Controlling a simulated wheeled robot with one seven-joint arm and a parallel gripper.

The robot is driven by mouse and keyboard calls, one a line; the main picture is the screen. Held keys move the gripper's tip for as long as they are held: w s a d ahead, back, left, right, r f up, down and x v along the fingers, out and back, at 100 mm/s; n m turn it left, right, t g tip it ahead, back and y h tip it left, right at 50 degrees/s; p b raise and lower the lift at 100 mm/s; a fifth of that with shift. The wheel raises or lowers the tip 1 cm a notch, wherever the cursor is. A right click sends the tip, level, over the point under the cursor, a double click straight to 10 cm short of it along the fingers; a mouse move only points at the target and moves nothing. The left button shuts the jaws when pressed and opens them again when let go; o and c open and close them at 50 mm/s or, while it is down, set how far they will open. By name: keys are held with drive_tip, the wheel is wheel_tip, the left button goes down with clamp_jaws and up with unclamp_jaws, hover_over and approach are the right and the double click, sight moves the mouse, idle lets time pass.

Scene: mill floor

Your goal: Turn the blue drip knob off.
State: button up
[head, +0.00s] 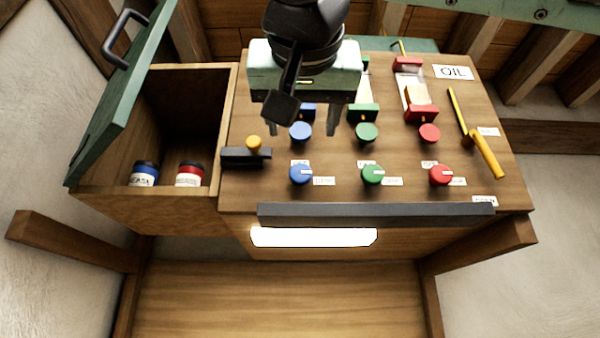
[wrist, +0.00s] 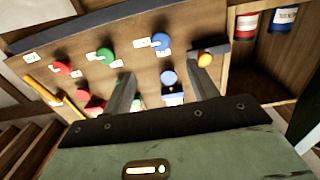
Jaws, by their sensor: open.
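The blue knob with a white pointer (head: 299,178) is at the left of the front row on the sloping wooden panel, its pointer toward the right-hand label. It also shows in the wrist view (wrist: 161,46). Behind it is a plain round blue knob (head: 300,132), also in the wrist view (wrist: 168,77). The small labels are hard to read, so I cannot tell for certain which knob is the drip one. My gripper (head: 302,131) is open and empty above the panel. Its fingers straddle the plain blue knob in the picture; contact cannot be told. The fingers also show in the wrist view (wrist: 161,75).
Green (head: 372,175) and red (head: 440,176) pointer knobs stand right of the blue one. A yellow lever (head: 486,155) is at right. An open cabinet (head: 227,130) with two jars is at left. A dark rail (head: 375,213) edges the front.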

sight(300, 174)
drive_tip(key=w+p, duration=0.2)
drive_tip(key=w, duration=0.4)
drive_tip(key=w+p, duration=0.2)
drive_tip(key=w, duration=0.5)
drive_tip(key=shift+d+r, duration=0.1)
drive_tip(key=shift+d, duration=0.1)
drive_tip(key=shift+w+p, duration=0.45)
drive_tip(key=shift+w, duration=0.2)
drive_tip(key=c, duration=1)
